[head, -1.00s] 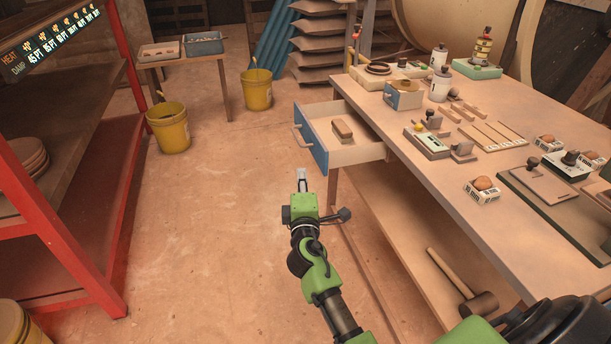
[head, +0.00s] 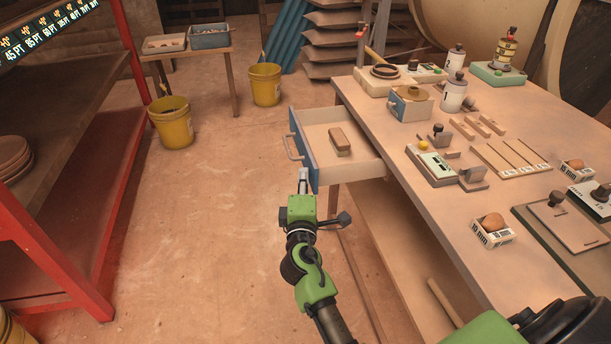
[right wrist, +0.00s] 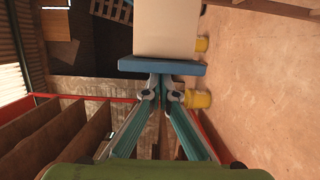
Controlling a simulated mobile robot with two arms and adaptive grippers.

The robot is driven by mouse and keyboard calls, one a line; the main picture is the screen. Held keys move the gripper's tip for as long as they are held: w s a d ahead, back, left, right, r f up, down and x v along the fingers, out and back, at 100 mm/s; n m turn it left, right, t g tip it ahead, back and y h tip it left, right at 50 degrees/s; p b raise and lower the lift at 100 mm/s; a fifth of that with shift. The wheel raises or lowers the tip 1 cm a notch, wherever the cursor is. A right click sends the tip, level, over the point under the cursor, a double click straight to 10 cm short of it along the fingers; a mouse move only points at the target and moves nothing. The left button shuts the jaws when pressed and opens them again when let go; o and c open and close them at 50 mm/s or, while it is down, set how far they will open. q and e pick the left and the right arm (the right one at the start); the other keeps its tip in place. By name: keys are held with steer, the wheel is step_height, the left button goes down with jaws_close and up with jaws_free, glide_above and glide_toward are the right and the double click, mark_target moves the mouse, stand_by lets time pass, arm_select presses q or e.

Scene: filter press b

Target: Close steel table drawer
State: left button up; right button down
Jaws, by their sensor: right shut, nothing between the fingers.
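The steel table (head: 395,125) stands on the right in the head view. A brown block (head: 340,141) lies inside the drawer. My right gripper (head: 303,176) is shut and empty, close to the near end of the blue front. In the right wrist view the shut fingertips (right wrist: 161,82) are at the edge of the blue front (right wrist: 162,67); I cannot tell whether they touch. My left gripper is not in view.
A red-framed rack (head: 75,200) stands on the left. Yellow buckets (head: 171,124) and a small table (head: 190,48) are at the back left. Open floor (head: 210,210) lies between rack and drawer. Several tools and boxes cover the tabletop; a lower shelf (head: 395,240) runs underneath.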

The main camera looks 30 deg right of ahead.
mark_target(357, 172)
steer(key=s+d+p, duration=0.1)
steer(key=d, duration=0.3)
steer(key=s+d+p, duration=0.1)
steer(key=d, duration=0.4)
steer(key=s+d+p, duration=0.1)
steer(key=d, duration=0.4)
steer(key=shift+s+d, duration=0.1)
steer(key=shift+s, duration=0.15)
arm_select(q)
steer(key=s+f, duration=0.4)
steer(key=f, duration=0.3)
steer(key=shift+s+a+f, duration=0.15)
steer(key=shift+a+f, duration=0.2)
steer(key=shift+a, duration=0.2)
arm_select(e)
steer(key=shift+w, duration=0.15)
